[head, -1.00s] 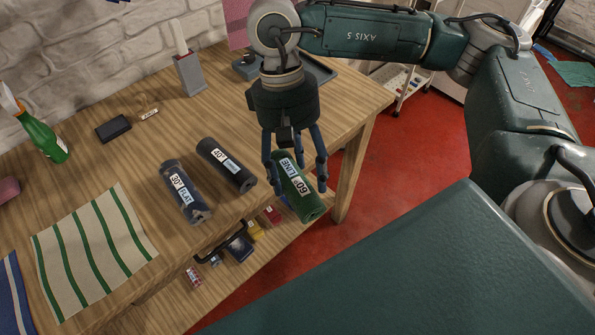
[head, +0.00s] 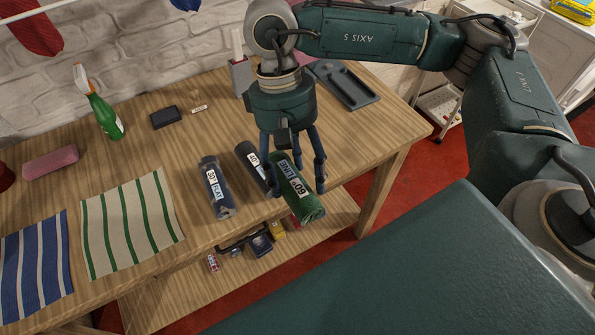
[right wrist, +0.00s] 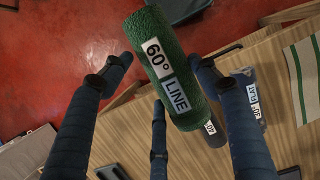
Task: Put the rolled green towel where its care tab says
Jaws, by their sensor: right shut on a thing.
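The rolled green towel (head: 313,209) is in my right gripper (head: 296,188), held above the table's front edge. Its white and blue tab reads "60° LINE". It also shows large in the right wrist view (right wrist: 147,25), between the blue fingers (right wrist: 160,65). A clothesline (head: 42,11) crosses the top left corner of the head view, with a red cloth (head: 38,36) hanging by it. My left gripper is not in view.
A grey roll tagged "30°" (head: 222,207) and a dark roll tagged "40°" (head: 245,148) lie beside the green towel. Green-striped (head: 126,228) and blue-striped (head: 34,268) cloths lie left. A spray bottle (head: 104,115) and dark tray (head: 345,82) stand farther back.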

